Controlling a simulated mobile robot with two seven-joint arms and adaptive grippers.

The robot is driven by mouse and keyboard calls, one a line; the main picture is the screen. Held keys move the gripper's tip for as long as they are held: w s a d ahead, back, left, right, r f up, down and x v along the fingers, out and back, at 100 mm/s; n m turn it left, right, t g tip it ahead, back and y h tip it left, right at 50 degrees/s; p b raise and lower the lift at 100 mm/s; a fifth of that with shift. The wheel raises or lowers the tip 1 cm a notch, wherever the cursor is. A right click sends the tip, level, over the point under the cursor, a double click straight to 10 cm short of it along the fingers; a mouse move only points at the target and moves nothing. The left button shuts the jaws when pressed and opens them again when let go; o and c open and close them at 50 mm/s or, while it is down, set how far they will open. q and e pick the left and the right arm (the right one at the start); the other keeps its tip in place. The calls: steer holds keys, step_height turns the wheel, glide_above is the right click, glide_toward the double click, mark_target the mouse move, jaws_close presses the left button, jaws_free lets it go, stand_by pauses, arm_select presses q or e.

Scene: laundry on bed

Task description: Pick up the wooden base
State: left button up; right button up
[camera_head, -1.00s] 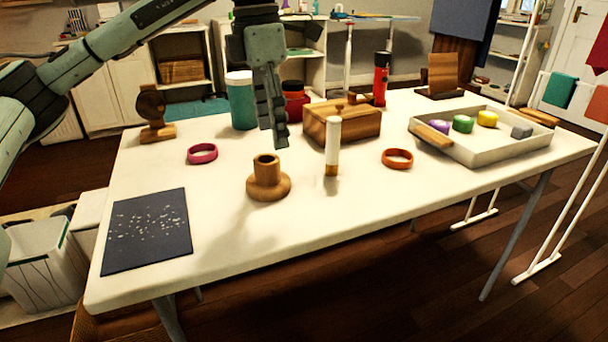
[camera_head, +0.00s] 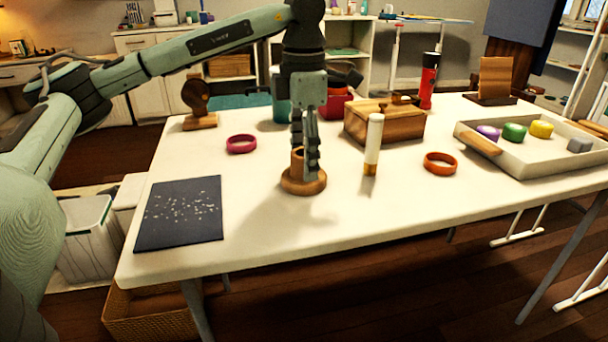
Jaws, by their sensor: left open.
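The wooden base (camera_head: 303,186) is a round brown disc with a short, upright, hollow stem. It stands on the white table (camera_head: 265,235) near the middle of the front part. My left gripper (camera_head: 309,165) points straight down at the stem with its jaws open. Its fingers overlap the stem in the picture and hide its right part. I cannot tell whether they touch it. My right gripper is not in view.
A white tube with a wooden end (camera_head: 373,145) stands just right of the base. A pink ring (camera_head: 241,144), an orange ring (camera_head: 440,164), a wooden box (camera_head: 400,125) and a dark speckled mat (camera_head: 180,228) lie around it. A grey tray (camera_head: 540,166) sits at the right.

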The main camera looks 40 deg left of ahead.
arm_select(q)
steer(key=shift+c, duration=0.4)
steer(key=c, duration=1.2)
steer(key=shift+r, duration=0.1)
